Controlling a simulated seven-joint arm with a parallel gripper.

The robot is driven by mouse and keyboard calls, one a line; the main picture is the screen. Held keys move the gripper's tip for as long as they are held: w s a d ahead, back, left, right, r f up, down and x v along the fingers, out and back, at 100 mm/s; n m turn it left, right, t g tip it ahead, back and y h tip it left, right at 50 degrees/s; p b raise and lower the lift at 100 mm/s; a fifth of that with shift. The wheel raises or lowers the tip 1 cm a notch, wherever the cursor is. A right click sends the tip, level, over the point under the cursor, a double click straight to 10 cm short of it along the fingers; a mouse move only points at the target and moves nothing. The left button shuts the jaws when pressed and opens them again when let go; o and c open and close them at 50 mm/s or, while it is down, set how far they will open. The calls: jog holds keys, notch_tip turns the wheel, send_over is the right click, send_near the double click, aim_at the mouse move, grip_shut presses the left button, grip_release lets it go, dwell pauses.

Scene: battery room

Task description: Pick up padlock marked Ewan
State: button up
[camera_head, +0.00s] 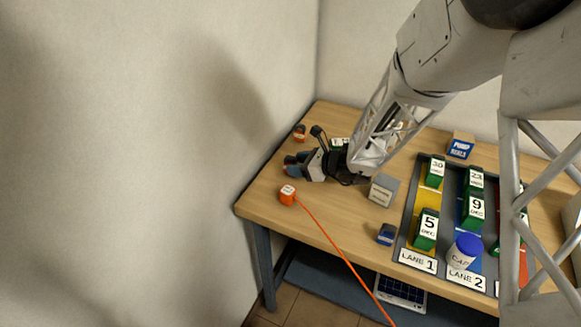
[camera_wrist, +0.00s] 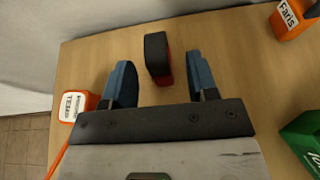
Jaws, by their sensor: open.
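My gripper (camera_wrist: 160,74) is open, with its two blue fingers apart over the wooden table. A red item with a dark band or top (camera_wrist: 157,50), which looks like a padlock, stands between and a little beyond the fingertips; no name on it is readable, so I cannot tell whether it is marked Ewan. A gap shows on both sides of it. In the head view my gripper (camera_head: 291,163) is at the table's left part, and this red item is not clearly visible there. An orange item marked Faris (camera_wrist: 288,18) lies to the right in the wrist view.
An orange block with a white label (camera_head: 287,195) and an orange cord stands near the left edge. A grey box (camera_head: 383,190), a small blue item (camera_head: 386,234) and a lane tray (camera_head: 402,238) with green date blocks are right. A wall stands behind.

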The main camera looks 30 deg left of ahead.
jog(key=shift+x, duration=1.5)
grip_shut()
